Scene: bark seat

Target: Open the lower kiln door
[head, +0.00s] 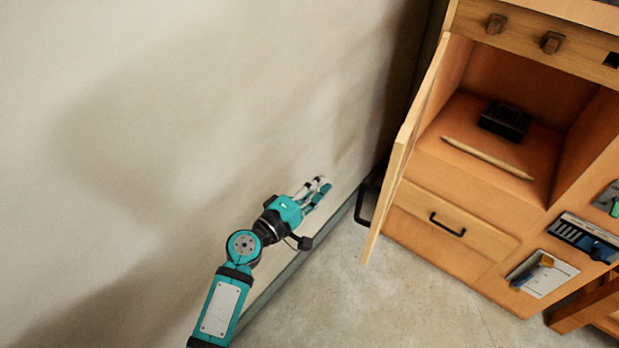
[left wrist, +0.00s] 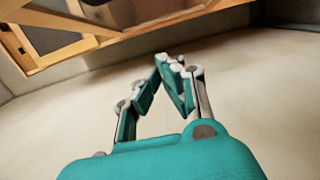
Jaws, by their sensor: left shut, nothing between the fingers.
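The wooden kiln door (head: 404,150) stands swung wide open at the left side of the wooden cabinet in the head view. Its black handle (head: 364,206) shows on the outer, left face, low down. The compartment (head: 556,95) behind it is exposed. My left gripper (head: 320,188) is shut and empty, to the left of the door and handle, near the wall and apart from both. In the left wrist view its fingers (left wrist: 172,65) come together at the tips with nothing between them. My right gripper is not in view.
A small black block (head: 504,121) and a light stick (head: 487,157) lie inside the compartment. Below is a shut drawer (head: 455,222) with a black handle. Knobs (head: 552,42) line the top panel. A pale wall (head: 150,130) bounds the left. The floor (head: 400,300) in front is clear.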

